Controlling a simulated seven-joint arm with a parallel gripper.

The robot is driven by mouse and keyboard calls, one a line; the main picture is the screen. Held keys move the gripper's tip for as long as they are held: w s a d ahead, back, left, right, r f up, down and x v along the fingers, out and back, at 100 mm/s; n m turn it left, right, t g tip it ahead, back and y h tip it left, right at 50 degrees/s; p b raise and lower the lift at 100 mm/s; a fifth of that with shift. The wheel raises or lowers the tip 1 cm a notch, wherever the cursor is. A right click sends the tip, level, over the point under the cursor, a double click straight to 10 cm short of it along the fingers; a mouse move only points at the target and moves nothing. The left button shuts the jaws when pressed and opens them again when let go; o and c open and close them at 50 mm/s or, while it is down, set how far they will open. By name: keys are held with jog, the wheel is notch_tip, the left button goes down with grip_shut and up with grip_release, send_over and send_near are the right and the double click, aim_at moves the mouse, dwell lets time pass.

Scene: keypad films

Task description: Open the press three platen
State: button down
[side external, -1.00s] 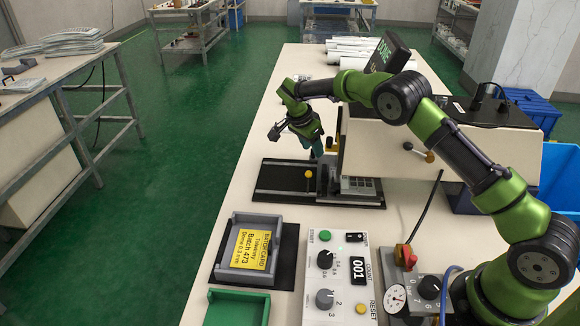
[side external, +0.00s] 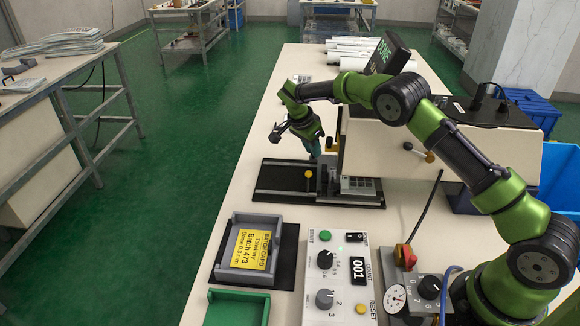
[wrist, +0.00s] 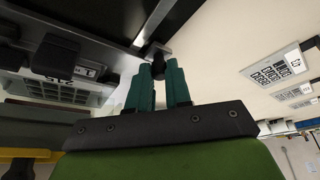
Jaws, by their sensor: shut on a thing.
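The press (side external: 440,150) is a cream machine with a dark top, on the right half of the bench. A black slide base with rails (side external: 285,180) lies at its front, and a grey film with a keypad pattern (side external: 358,185) lies on it. My gripper (side external: 317,153) is tilted down at the press's left front. The platen is hard to make out behind my gripper.
A yellow-knobbed post (side external: 308,174) stands on the slide base. A control box (side external: 338,275) and a tray with a yellow batch card (side external: 250,250) lie nearer. A green floor lies left of the bench.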

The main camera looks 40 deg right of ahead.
jog(key=shift+w+a, duration=0.75)
jog(key=shift+w, duration=0.25)
jog(key=shift+w+a, duration=0.5)
jog(key=shift+a, duration=0.15)
jog(key=shift+r, duration=0.1)
jog(key=c, duration=1.1)
grip_release()
jog(key=shift+o, duration=0.2)
jog(key=v, duration=0.7)
jog(key=shift+r, duration=0.2)
jog(key=shift+a, duration=0.2)
